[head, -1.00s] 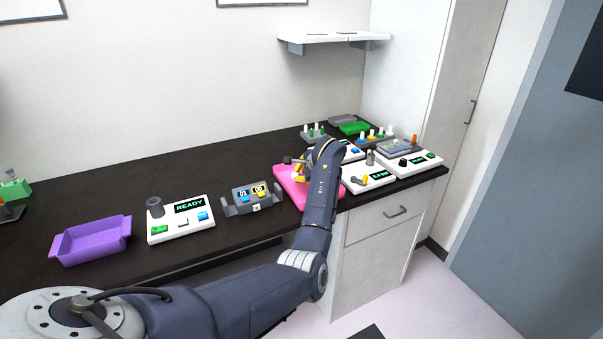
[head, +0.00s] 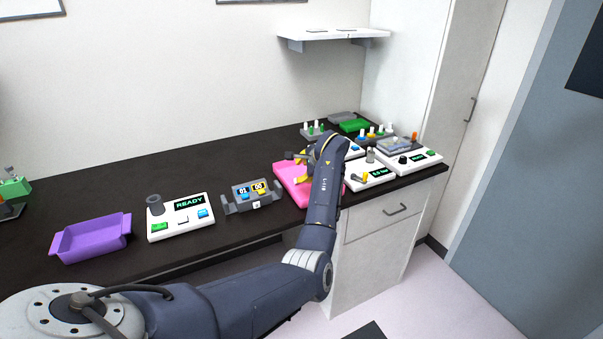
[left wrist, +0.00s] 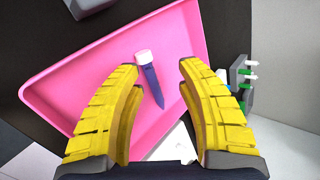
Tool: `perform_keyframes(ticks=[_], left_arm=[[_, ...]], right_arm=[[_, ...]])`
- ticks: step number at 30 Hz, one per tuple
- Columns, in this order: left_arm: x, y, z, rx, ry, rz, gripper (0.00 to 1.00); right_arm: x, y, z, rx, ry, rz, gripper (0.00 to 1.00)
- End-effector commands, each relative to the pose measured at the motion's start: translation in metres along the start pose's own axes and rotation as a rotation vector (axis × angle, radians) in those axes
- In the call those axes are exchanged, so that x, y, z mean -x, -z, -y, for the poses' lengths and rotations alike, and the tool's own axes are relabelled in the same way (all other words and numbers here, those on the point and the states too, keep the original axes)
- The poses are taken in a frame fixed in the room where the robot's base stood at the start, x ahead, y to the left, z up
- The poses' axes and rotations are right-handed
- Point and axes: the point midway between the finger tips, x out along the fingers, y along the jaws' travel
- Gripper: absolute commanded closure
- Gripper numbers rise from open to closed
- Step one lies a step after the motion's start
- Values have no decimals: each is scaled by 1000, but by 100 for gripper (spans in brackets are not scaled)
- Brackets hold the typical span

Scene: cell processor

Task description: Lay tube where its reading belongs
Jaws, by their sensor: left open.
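A tube with a white cap and a dark blue body (left wrist: 153,82) lies in the pink tray (left wrist: 60,85) in the left wrist view. The pink tray also shows in the head view (head: 285,176), partly hidden by my left arm. My left gripper (left wrist: 158,70) is open, its yellow fingers on either side of the tube, with pink tray floor visible between them and it. In the head view, the left gripper (head: 301,167) is over the tray, and the tube is hidden or too small to make out. My right gripper is not in view.
A purple tray (head: 95,236) stands at the left, beside a READY device (head: 181,230) and a grey counter unit (head: 238,205). A green tray (head: 355,126), a grey tray (head: 341,117), tube racks and white instruments crowd the right end. The back middle of the counter is clear.

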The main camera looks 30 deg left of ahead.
Motion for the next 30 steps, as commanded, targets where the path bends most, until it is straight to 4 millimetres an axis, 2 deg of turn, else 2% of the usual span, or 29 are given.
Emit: perform_keyframes(ticks=[6,15,21,30], left_arm=[[40,1,0,3,1,-3,63],[84,1,0,2,0,-2,63],[98,0,0,1,-1,-1,63],[101,0,0,1,-1,0,63]], right_arm=[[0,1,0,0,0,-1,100],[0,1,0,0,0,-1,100],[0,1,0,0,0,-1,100],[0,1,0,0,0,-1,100]])
